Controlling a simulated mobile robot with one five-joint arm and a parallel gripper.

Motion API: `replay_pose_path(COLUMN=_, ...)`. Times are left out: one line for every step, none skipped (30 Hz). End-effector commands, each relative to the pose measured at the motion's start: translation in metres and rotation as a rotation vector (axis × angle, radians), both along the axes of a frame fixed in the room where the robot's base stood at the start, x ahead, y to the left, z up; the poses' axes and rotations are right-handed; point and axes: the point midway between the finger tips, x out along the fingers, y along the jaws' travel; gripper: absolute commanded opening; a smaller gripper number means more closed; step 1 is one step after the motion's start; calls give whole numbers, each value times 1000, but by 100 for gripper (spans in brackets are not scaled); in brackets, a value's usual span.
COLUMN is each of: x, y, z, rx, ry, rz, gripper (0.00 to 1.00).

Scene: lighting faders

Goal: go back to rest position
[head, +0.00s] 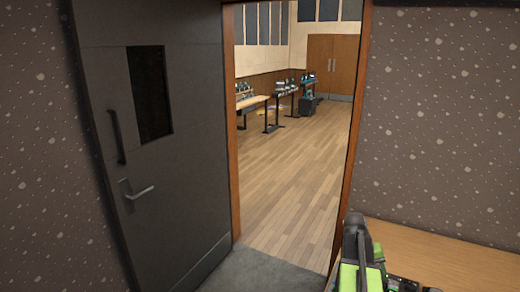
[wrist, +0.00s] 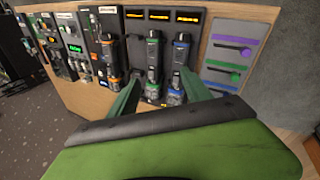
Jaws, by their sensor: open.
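My gripper (wrist: 162,76) shows in the wrist view with its two green fingers spread apart and nothing held between them. The fingers point at a wood-edged panel (wrist: 75,92) of dark modules. Upright devices with green (wrist: 153,62) and blue (wrist: 181,58) parts stand just beyond the fingertips. I cannot tell whether the fingers touch the panel. In the head view, part of my green and black arm shows at the lower right, over a wooden top; the fingertips cannot be made out there.
A light fader plate (wrist: 232,52) with purple, green and blue strips is right of the fingers. In the head view, a dark door (head: 165,190) stands beside an open doorway. Clear wooden floor (head: 295,190) lies beyond, with benches farther back. The wooden top (head: 440,250) is at right.

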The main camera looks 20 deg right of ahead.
Motion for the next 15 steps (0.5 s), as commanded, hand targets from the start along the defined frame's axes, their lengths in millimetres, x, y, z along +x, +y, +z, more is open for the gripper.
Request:
replay_pose_path(x=29, y=37, z=-1, rx=10, ry=-6, rz=73, gripper=57)
replay_pose_path(x=45, y=59, z=-2, rx=18, ry=-11, rz=113, gripper=57)
replay_pose_path(x=64, y=89, z=-3, rx=30, ry=-19, rz=165, gripper=57)
replay_pose_path(x=76, y=112, z=-4, rx=41, ry=-25, rz=203, gripper=57)
replay_pose_path(x=88, y=135, z=-5, rx=53, ry=-30, rz=242, gripper=57)
replay_pose_path(x=102, y=168, z=-7, rx=71, ry=-38, rz=292, gripper=57)
replay_pose_path(x=110, y=193, z=-8, rx=84, ry=-44, rz=328, gripper=57)
replay_pose_path(x=118, y=219, z=-10, rx=101, ry=-50, rz=365, gripper=57)
replay_pose_path(x=126, y=253, z=-11, rx=123, ry=-58, rz=412, gripper=57)
replay_pose_path(x=130, y=278, z=-12, rx=142, ry=-63, rz=448, gripper=57)
replay_pose_path(x=133, y=304, z=-14, rx=162, ry=-69, rz=481, gripper=57)
replay_pose_path(x=135, y=336, z=-15, rx=188, ry=-74, rz=521, gripper=57)
replay_pose_path(x=135, y=358, z=-16, rx=208, ry=-79, rz=549, gripper=57)
replay_pose_path(x=134, y=379, z=-17, rx=230, ry=-83, rz=574, gripper=57)
replay_pose_path(x=131, y=403, z=-18, rx=257, ry=-87, rz=601, gripper=57)
